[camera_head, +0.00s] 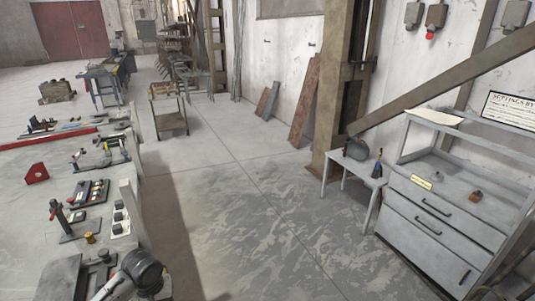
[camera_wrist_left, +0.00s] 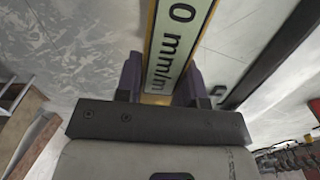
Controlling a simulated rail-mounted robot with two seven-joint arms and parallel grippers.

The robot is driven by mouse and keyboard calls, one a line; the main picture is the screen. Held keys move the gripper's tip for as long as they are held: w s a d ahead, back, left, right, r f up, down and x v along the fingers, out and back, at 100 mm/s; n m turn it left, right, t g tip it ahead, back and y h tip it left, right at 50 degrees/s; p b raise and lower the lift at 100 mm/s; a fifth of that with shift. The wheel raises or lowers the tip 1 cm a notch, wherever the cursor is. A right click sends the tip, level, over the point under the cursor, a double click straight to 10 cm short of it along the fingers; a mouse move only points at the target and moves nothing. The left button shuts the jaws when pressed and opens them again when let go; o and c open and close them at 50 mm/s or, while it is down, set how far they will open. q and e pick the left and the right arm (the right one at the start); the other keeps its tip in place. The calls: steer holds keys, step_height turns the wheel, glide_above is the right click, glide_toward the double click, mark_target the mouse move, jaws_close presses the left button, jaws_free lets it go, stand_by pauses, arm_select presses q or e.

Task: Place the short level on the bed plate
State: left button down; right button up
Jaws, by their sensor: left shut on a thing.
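My left gripper (camera_wrist_left: 162,74) is shut on a yellow-edged bar in the left wrist view. The bar, which looks like the short level (camera_wrist_left: 172,45), has a pale label printed "0 mm/m" and runs out of the top of the picture. The dark fingers press on both its sides. I cannot pick out the bed plate for sure in either view. In the head view, part of an arm (camera_head: 143,266) shows at the bottom left, but no gripper jaws are clear there. My right gripper is not in view.
Workbenches with tools and small parts line the left of the head view, with a red block (camera_head: 36,173) among them. A small side table (camera_head: 352,168) and a grey drawer cabinet (camera_head: 440,215) stand at the right. The floor (camera_head: 240,215) between is clear.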

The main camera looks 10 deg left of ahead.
arm_select(q)
steer(key=s+d+r+m, duration=0.2)
steer(key=d+r+m, duration=0.1)
steer(key=d+r, duration=0.55)
steer(key=s+d+r+m, duration=0.2)
steer(key=s+d+r, duration=0.1)
steer(key=d+r, duration=0.5)
steer(key=s+r+p, duration=0.4)
steer(key=r+p, duration=0.8)
steer(key=p, duration=0.1)
steer(key=s+r+p, duration=0.5)
steer(key=r+p, duration=0.8)
steer(key=p, duration=0.1)
steer(key=shift+a+m, duration=0.2)
steer(key=shift+m, duration=0.1)
